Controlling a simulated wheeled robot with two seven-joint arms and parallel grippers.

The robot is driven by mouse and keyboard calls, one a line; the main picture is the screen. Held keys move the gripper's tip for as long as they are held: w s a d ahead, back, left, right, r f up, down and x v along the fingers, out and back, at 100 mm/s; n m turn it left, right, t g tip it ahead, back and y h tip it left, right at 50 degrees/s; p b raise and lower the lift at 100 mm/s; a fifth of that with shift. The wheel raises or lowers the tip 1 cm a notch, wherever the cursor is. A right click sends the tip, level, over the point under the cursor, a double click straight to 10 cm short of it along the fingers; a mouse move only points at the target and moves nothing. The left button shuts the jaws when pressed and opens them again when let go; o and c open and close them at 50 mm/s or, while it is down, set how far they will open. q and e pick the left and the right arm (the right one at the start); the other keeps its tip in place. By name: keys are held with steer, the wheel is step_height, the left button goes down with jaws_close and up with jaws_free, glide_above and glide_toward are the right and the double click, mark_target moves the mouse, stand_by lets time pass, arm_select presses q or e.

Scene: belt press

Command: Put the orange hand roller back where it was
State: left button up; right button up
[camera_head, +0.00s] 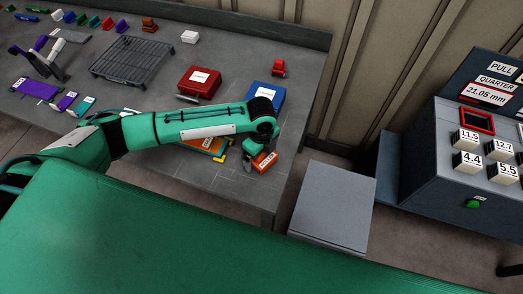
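An orange block with a white label (265,160), which looks like the hand roller, is at the front right part of the grey workbench (236,186). My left gripper (255,150) is at this block, reaching down from the wrist. The fingers are small and partly hidden, so I cannot tell if they are closed on it or if it touches the bench. Another orange piece with yellow parts (218,157) lies just left of it, mostly hidden behind my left forearm. My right gripper is not in view.
A red case (199,80) and a blue case (268,92) stand behind my arm, with a small red item (278,67) at the back. A dark rack (130,60) is to the left. A grey box (333,205) and a control panel (455,165) stand right of the bench.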

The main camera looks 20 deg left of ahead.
arm_select(q)
steer(key=shift+r, duration=0.15)
steer(key=shift+r, duration=0.25)
step_height(320, 180, up, 12)
steer(key=b, duration=0.3)
steer(key=shift+w, duration=0.1)
steer(key=shift+r, duration=0.4)
